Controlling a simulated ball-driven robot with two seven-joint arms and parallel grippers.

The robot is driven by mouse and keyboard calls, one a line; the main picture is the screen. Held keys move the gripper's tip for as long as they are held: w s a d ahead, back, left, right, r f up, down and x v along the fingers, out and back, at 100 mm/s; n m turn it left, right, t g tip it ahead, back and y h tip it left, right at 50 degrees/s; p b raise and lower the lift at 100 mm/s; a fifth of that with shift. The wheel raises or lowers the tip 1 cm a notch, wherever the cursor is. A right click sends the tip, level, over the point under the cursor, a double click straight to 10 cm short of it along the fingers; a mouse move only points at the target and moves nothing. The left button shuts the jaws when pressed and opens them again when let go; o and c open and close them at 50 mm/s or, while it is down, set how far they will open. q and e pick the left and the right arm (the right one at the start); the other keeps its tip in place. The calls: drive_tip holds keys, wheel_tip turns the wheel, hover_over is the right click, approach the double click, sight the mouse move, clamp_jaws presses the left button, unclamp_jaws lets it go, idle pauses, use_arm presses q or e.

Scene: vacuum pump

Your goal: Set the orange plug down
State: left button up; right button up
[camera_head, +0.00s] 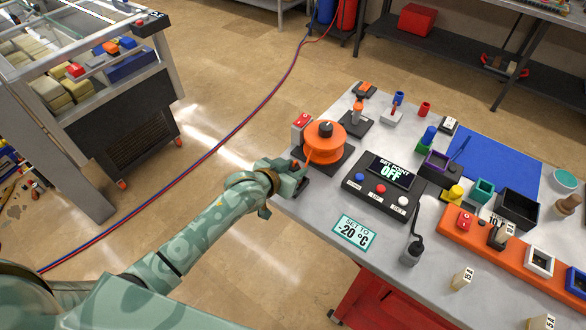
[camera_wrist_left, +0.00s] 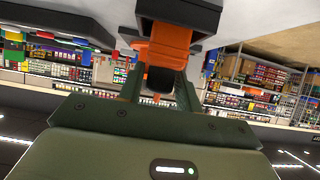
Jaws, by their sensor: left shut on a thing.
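My left gripper (camera_head: 297,172) is at the near left edge of the grey table, beside the round orange unit (camera_head: 325,144) with a black knob on its dark base. In the left wrist view its two fingers (camera_wrist_left: 160,82) are shut on an orange piece with a dark end, which I take for the orange plug (camera_wrist_left: 166,42). In the head view the gripper mostly hides the plug, and I cannot tell whether it touches the table or the unit. My right gripper is not in view.
A control box (camera_head: 382,187) reading "SET POINT OFF" stands right of the gripper. A sign (camera_head: 353,233) reading "SET TO -20 °C" is at the front edge. An orange power strip (camera_head: 500,255) lies to the right. A red-topped switch box (camera_head: 301,122) stands behind the gripper.

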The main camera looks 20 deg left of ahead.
use_arm(q)
drive_tip(key=o, duration=1)
drive_tip(key=shift+f, duration=0.1)
